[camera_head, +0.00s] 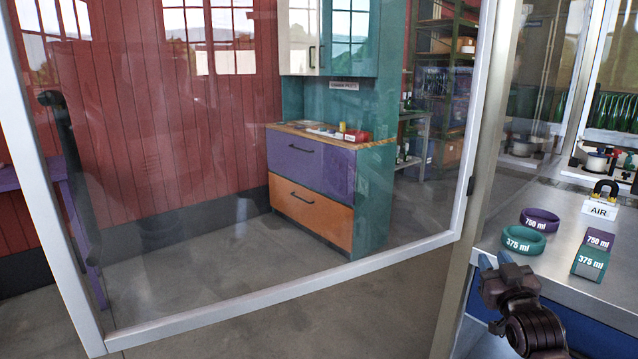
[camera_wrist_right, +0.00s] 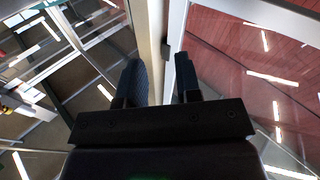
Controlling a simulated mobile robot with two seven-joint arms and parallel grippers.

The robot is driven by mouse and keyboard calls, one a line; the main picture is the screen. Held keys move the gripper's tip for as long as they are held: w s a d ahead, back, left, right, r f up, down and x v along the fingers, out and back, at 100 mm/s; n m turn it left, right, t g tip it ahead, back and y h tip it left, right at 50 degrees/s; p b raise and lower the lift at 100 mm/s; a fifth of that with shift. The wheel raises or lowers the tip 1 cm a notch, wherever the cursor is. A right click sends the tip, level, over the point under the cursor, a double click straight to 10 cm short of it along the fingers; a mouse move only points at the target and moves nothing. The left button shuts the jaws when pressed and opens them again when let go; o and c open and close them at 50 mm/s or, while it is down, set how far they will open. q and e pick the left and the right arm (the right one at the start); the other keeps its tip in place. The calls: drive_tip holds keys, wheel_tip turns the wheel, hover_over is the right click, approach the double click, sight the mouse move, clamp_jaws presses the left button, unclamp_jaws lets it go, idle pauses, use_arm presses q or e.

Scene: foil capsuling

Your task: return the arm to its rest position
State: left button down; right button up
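My right gripper (camera_head: 495,261) is at the lower right of the head view, in front of the steel worktop's near edge and close to the glass door's frame. In the right wrist view its two dark fingers (camera_wrist_right: 160,80) stand apart with nothing between them; a pale upright frame shows beyond the gap. My left gripper is in neither view.
A large glass door (camera_head: 150,318) in a pale metal frame fills most of the head view, with a dark handle (camera_head: 62,130). The steel worktop (camera_head: 560,268) carries a teal ring (camera_head: 523,240), a purple ring (camera_head: 540,219), 375 ml and 750 ml blocks, and an AIR block (camera_head: 600,210).

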drive_tip(key=s+a+f+n+g+y+p, duration=0.15)
drive_tip(key=s+a+f, duration=0.25)
drive_tip(key=s+f, duration=0.5)
drive_tip(key=s+a+f+m+g, duration=0.1)
drive_tip(key=s+a+f+g, duration=0.3)
drive_tip(key=s+f, duration=0.6)
drive_tip(key=s+f+g, duration=0.1)
drive_tip(key=s+f, duration=0.3)
drive_tip(key=s, duration=0.6)
drive_tip(key=s+f+g+p, duration=0.1)
drive_tip(key=s+f+g, duration=0.1)
drive_tip(key=s, duration=0.8)
drive_tip(key=shift+s+a+f, duration=0.25)
drive_tip(key=shift+a+f, duration=0.2)
drive_tip(key=shift+f, duration=0.4)
drive_tip(key=shift+h, duration=0.25)
